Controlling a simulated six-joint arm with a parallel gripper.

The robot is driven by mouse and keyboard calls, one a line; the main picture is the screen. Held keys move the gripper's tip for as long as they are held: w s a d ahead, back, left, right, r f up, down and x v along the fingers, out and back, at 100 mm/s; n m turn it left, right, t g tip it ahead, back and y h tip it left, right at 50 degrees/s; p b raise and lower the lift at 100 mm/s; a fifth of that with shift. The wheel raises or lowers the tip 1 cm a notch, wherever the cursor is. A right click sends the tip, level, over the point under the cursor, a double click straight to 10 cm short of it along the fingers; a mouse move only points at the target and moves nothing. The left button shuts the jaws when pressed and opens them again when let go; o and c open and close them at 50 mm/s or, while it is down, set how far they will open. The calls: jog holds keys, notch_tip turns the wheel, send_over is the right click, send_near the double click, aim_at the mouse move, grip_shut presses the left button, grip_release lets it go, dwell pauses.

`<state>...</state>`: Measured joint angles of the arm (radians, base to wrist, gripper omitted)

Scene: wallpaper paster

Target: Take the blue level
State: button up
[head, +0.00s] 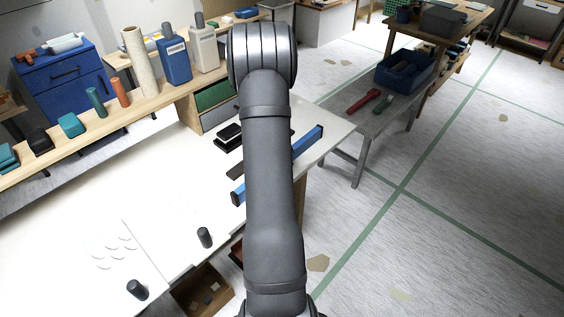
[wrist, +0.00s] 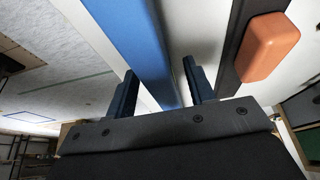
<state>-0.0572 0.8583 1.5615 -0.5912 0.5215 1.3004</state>
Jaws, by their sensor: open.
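The blue level (head: 307,141) is a long blue bar with dark ends, lying slantwise on the white table in the head view. My arm hides its middle. In the wrist view the level (wrist: 142,38) runs from the top edge down between the two fingers of my gripper (wrist: 159,67). The gripper is open, with a finger on either side of the bar and a visible gap at the right finger. In the head view my arm hides the gripper. I cannot tell how deep the level sits between the fingers.
An orange block on a dark strip (wrist: 268,46) lies right of the level in the wrist view. Black items (head: 228,136) lie behind it in the head view. Two dark cylinders (head: 205,237) stand on the white table (head: 60,240). A shelf (head: 140,107) holds bottles and rolls.

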jog(key=shift+w+d+f, duration=0.15)
jog(key=shift+w+f, duration=0.05)
jog(key=shift+f, duration=0.4)
grip_shut()
